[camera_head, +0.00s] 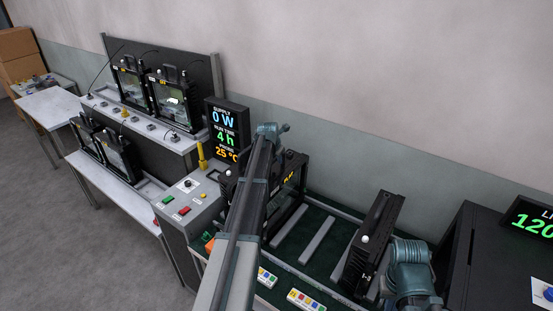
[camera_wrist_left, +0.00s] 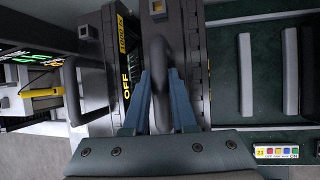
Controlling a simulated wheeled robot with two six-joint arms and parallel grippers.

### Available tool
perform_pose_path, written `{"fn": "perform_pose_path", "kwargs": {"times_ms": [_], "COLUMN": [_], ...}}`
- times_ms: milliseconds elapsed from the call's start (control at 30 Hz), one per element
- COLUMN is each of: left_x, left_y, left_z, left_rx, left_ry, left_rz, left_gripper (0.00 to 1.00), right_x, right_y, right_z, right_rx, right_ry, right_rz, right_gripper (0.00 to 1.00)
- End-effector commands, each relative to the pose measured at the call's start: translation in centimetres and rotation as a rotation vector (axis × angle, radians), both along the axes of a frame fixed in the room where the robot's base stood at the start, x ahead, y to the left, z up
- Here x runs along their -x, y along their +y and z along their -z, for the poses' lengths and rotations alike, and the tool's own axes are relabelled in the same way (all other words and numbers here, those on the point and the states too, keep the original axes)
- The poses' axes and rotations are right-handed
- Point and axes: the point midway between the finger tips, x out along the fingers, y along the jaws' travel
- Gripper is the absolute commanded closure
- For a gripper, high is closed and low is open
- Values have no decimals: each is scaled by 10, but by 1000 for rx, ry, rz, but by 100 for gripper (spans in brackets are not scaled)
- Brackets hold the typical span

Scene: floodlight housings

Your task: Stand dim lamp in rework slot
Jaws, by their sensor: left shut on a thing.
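My left gripper (camera_wrist_left: 158,100) is shut on the grey looped handle of a dark floodlight housing (camera_wrist_left: 120,65) in the left wrist view. In the head view the housing (camera_head: 292,172) is upright behind my left arm, which hides the fingers and part of the housing. It is at the left end of a dark green rack (camera_head: 280,245) with pale bars; I cannot tell whether it touches the rack floor. Another black lamp (camera_head: 372,235) stands, slightly tilted in view, farther right in the rack. My right gripper is not visible.
Bare slots between pale bars (camera_head: 317,235) lie between the two lamps. A grey control box (camera_head: 190,205) and a display (camera_head: 227,130) reading 0 W are at left. Several lamps stand on benches beyond. A black cabinet (camera_head: 485,245) is at right.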

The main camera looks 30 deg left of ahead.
Motion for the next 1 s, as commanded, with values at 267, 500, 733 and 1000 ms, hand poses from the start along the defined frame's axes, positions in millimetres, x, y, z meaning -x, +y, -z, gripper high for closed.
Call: {"fn": "perform_pose_path", "kwargs": {"times_ms": [267, 500, 733, 1000], "left_x": [-1, -1, -1, -1], "left_y": [0, 0, 0, 0], "left_z": [4, 8, 8, 8], "left_rx": [-1, -1, -1, -1], "left_ry": [-5, -5, -5, -4], "left_rz": [0, 0, 0, 0], "left_gripper": [100, 100, 100, 100], "right_x": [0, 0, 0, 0], "right_y": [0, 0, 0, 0], "right_z": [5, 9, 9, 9], "right_rx": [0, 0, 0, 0], "right_ry": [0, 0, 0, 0], "right_rz": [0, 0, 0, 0], "right_gripper": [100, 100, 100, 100]}}
